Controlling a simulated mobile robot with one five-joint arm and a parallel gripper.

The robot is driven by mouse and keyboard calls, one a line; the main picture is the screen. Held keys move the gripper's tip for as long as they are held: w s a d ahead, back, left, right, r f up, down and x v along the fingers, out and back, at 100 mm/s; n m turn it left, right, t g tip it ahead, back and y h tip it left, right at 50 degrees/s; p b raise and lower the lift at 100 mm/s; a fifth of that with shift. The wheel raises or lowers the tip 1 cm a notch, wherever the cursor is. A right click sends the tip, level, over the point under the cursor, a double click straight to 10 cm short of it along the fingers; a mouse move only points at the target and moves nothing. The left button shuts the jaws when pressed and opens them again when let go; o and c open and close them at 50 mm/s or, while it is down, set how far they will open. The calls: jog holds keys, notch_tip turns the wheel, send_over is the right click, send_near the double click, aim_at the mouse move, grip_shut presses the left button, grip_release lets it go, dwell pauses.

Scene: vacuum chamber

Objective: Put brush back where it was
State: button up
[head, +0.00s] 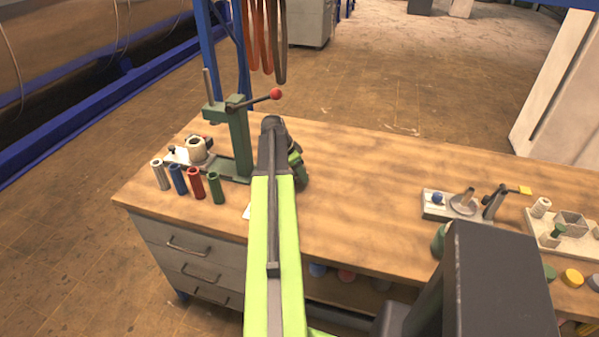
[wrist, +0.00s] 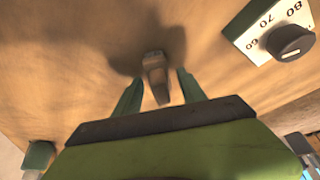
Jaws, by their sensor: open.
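My gripper (wrist: 160,88) is open, its two green fingers spread over the wooden bench. In the head view my gripper (head: 297,168) is over the bench, just right of the green press stand, partly hidden by my own arm. A small brown-grey tapered object (wrist: 155,72), possibly the brush, shows between the fingers in the wrist view. Its shadow falls on the wood beside it. The fingers appear apart from it on both sides. I cannot make out this object in the head view, where my arm covers that area.
The green press stand (head: 236,140) with a red-knobbed lever is close on the left, with several coloured cylinders (head: 195,184) before it. A dial plate (wrist: 268,30) shows in the wrist view. Fixture trays (head: 447,208) stand at right. The bench middle (head: 370,190) is clear.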

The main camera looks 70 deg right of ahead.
jog(key=p+v, duration=0.3)
jog(key=v, duration=0.1)
jog(key=shift+s+d, duration=0.15)
jog(key=w+a, duration=0.2)
jog(key=a, duration=0.1)
jog(key=w+a, duration=0.3)
jog(key=w+a+f, duration=0.1)
jog(key=w+a, duration=0.2)
jog(key=shift+b, duration=0.35)
